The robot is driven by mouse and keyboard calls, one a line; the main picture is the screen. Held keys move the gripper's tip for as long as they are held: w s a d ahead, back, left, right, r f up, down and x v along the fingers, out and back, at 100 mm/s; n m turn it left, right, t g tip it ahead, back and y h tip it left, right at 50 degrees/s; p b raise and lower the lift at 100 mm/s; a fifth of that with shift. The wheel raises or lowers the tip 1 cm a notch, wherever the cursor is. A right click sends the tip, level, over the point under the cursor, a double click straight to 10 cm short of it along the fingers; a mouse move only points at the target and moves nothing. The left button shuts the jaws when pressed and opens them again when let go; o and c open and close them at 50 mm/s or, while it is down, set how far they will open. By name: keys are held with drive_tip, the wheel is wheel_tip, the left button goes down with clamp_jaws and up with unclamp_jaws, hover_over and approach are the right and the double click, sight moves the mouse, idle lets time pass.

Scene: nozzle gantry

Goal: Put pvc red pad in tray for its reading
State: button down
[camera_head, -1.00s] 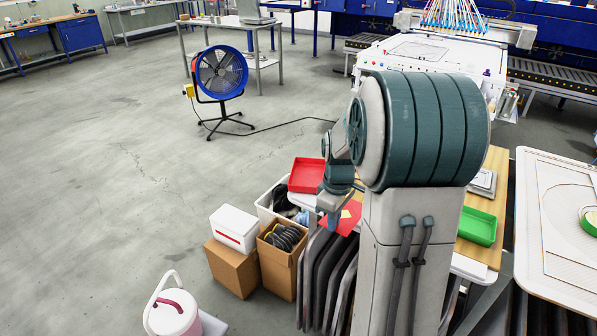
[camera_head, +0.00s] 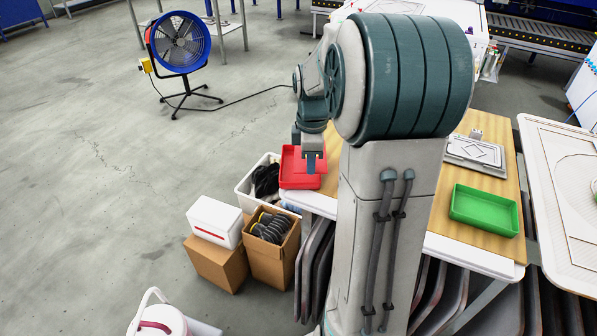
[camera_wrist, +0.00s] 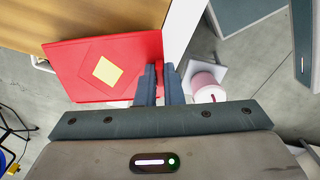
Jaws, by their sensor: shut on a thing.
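The red pad, a flat red square with a yellow patch (camera_wrist: 106,70), shows in the wrist view against the red tray (camera_wrist: 62,52), and the two reds blend. In the head view my gripper (camera_head: 311,170) points down over the red tray (camera_head: 292,180) at the table's far left corner. The pad cannot be made out there. I cannot tell whether it touches the tray floor.
A green tray (camera_head: 484,210) and a grey-white device (camera_head: 475,155) stand on the wooden table top (camera_head: 497,243). Left of the table are a white bin (camera_head: 246,190), cardboard boxes (camera_head: 216,268) and a pink-white bucket (camera_head: 158,322). Open floor lies at left.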

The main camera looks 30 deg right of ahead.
sight(300, 166)
drive_tip(key=w, duration=0.1)
drive_tip(key=w+a+f, duration=0.1)
drive_tip(key=w+f, duration=0.1)
drive_tip(key=shift+a, duration=0.25)
drive_tip(key=shift+f, duration=2.05)
drive_tip(key=shift+f, duration=0.2)
drive_tip(key=c, duration=1.6)
unclamp_jaws()
drive_tip(key=shift+w, duration=0.1)
drive_tip(key=shift+o, duration=0.2)
drive_tip(key=shift+r, duration=0.15)
